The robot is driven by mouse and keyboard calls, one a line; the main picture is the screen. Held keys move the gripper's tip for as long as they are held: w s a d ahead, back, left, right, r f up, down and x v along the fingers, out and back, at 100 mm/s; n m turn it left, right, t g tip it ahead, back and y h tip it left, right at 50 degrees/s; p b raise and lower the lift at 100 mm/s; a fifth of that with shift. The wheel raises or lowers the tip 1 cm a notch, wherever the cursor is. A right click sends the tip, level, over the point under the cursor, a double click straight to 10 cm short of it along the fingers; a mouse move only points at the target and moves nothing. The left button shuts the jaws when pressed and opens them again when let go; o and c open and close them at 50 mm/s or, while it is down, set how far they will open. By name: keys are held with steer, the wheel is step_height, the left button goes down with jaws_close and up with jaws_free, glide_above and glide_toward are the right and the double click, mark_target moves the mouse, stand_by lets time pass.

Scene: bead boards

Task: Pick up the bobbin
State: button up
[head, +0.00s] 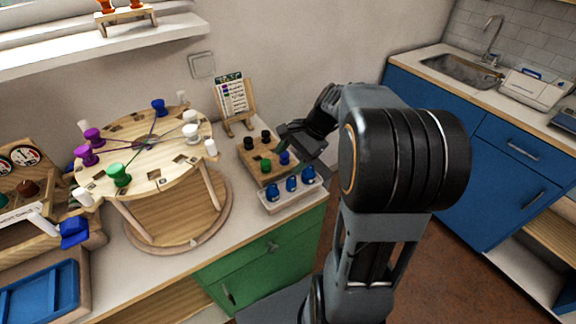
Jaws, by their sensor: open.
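Several bobbin-like pieces stand in the head view, and I cannot tell which one the task names. A small wooden block (246,157) on the counter holds black pieces (249,143), a green one (266,165) and a blue one (284,158). The round wooden stand (150,178) carries purple bobbins (86,154), a green bobbin (119,174), a blue bobbin (158,107) and white ones (191,133), with threads between some of them. My gripper (300,148) is open above the right side of the block. It partly hides the block, and the space between its fingers is not clear.
A white tray (291,200) with blue bottles stands in front of the block. A card on a wooden easel (233,98) stands behind it. A blue tray (40,290) and a wooden rack (30,185) are at the left. The counter's front edge is close by.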

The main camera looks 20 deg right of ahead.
steer(key=w+d+f+m+t+y+b, duration=0.1)
steer(key=w+d+f+m+t+y, duration=0.15)
steer(key=w+d+m, duration=0.35)
steer(key=m+t+y+b, duration=0.2)
steer(key=m+y, duration=0.1)
steer(key=m, duration=0.1)
glide_toward(285, 156)
steer(key=w+a+f, duration=0.3)
steer(key=shift+a+f, duration=0.1)
steer(key=shift+a, duration=0.1)
steer(key=shift+x, duration=2.7)
steer(key=shift+c, duration=0.4)
steer(key=shift+t, duration=0.25)
steer(key=c, duration=0.9)
